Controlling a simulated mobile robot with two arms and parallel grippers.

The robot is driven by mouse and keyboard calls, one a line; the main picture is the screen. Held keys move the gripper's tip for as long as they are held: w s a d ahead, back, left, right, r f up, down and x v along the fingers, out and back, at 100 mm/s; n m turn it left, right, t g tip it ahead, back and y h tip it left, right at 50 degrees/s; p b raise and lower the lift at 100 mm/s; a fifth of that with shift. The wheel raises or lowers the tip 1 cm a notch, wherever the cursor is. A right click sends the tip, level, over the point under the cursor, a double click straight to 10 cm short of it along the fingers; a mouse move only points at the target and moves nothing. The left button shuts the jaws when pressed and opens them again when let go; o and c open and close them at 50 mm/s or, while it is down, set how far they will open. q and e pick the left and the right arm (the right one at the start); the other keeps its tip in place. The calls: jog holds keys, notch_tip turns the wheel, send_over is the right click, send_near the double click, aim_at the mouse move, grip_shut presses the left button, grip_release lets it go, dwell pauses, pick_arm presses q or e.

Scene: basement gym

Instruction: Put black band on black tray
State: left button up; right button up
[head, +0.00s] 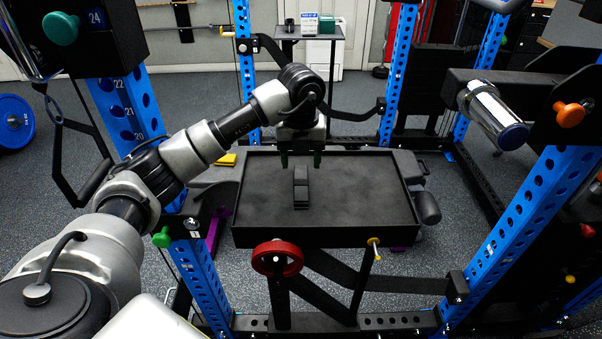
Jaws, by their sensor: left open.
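The black tray (365,207) is a wide, shallow, rimmed tray in the middle of the head view, inside the blue rack. A small black block-like object, which looks like the black band (301,187), lies on the tray floor left of its middle. My left gripper (300,160) hangs over the far part of the tray, pointing down, with its two greenish fingertips apart. It is open and nothing shows between the fingers. The black object is just below and nearer than the fingertips, apart from them as far as I can tell. My right gripper is out of view.
Blue rack posts (513,218) stand to the right and left of the tray. A red ring-shaped knob (277,258) and black straps are in front of it. A chrome bar end (493,115) juts in at upper right. A small table (308,33) stands behind.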

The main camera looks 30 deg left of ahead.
aim_at(302, 180)
pick_arm(q)
notch_tip(302, 180, up, 7)
jog(key=shift+f, duration=0.2)
jog(key=shift+d+f, duration=0.1)
dwell(0.5)
